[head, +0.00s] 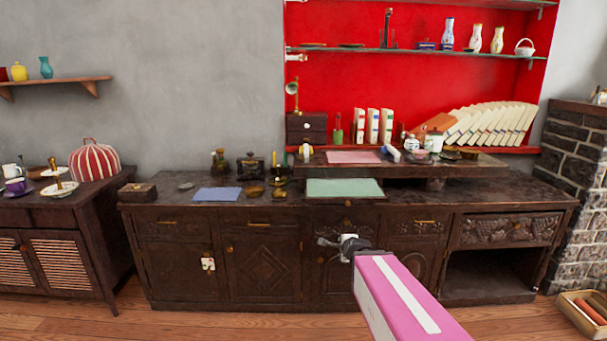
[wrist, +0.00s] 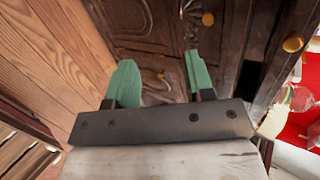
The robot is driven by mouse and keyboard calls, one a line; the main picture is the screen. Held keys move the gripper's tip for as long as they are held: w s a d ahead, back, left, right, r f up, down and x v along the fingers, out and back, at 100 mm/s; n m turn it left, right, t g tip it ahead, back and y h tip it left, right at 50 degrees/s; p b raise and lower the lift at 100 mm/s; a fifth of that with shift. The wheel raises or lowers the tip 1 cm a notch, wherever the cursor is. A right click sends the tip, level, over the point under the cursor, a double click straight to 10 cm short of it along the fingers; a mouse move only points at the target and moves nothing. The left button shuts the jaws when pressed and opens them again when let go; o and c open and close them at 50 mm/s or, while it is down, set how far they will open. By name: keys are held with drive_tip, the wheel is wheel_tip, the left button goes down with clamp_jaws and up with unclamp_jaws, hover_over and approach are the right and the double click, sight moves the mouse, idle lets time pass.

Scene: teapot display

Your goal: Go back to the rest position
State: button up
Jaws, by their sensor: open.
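My gripper (head: 341,243) is in front of the dark carved wooden cabinet (head: 262,262), below its top edge, at the end of my pink arm. In the wrist view my gripper (wrist: 156,85) shows two green fingers spread wide apart with nothing between them. Behind the fingers are the cabinet's dark carved front and the wooden floor (wrist: 45,55). I cannot tell how far the fingertips are from the cabinet front.
A green mat (head: 345,187), a blue mat (head: 217,194) and small pots lie on the cabinet top. A side cabinet with a striped cosy (head: 94,159) stands left. A brick pillar (head: 577,150) and a crate (head: 584,315) are right. Floor shows in front.

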drive_tip(key=s+d+f+n+g, duration=0.1)
drive_tip(key=s+f+n+g, duration=0.3)
drive_tip(key=s+n, duration=0.3)
drive_tip(key=s+d+f+n+g+h, duration=0.1)
drive_tip(key=s+f+n+g, duration=0.4)
drive_tip(key=n, duration=0.6)
drive_tip(key=shift+s+d+f+g, duration=0.2)
drive_tip(key=shift+s+d+g, duration=0.45)
drive_tip(key=shift+s+g, duration=0.6)
